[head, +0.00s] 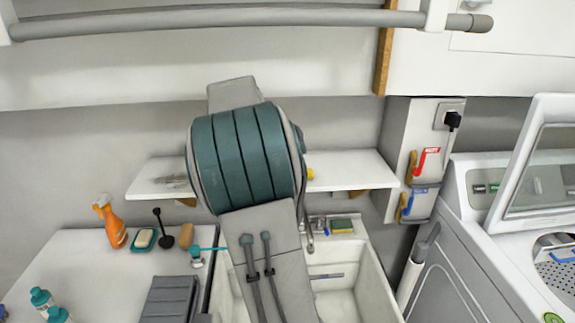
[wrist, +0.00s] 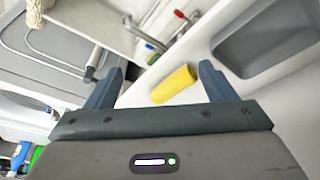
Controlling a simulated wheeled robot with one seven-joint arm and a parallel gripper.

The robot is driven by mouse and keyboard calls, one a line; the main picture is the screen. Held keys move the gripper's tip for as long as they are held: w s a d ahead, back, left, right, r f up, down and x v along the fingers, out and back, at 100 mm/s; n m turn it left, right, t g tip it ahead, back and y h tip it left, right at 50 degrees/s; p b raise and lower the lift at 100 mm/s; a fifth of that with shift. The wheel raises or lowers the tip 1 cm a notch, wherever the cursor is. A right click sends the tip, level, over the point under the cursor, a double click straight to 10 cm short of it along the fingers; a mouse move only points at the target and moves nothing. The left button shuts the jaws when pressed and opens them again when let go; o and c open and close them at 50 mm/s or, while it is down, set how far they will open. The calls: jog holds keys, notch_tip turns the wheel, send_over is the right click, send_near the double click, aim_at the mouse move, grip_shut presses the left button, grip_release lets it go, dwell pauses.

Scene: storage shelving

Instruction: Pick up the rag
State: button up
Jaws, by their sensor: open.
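A yellow, rolled or bunched piece (wrist: 175,85), which looks like the rag, lies on a white surface in the wrist view. My gripper (wrist: 160,73) is open, with its two blue-grey fingers on either side of the rag in the picture. The rag shows in the gap, nearer the right finger; nothing is gripped. I cannot tell how far it is beyond the fingertips. In the head view my arm hides the gripper. A small yellow bit (head: 310,173) shows beside my arm on the white wall shelf (head: 345,170); most of it is hidden.
An orange spray bottle (head: 112,225), a soap dish (head: 143,239) and a brush stand on the left counter. A white washing machine (head: 500,230) is at right. A grey rail (head: 220,20) crosses the top.

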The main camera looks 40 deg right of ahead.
jog(key=w+d+r+m+g+h+p, duration=0.1)
jog(key=w+d+r+m+h+p, duration=0.1)
jog(key=w+d+r+m, duration=0.25)
jog(key=shift+n, duration=0.25)
jog(key=x, duration=0.4)
jog(key=p+x, duration=0.1)
jog(key=x, duration=0.8)
jog(key=shift+d, duration=0.4)
jog(key=c, duration=1.2)
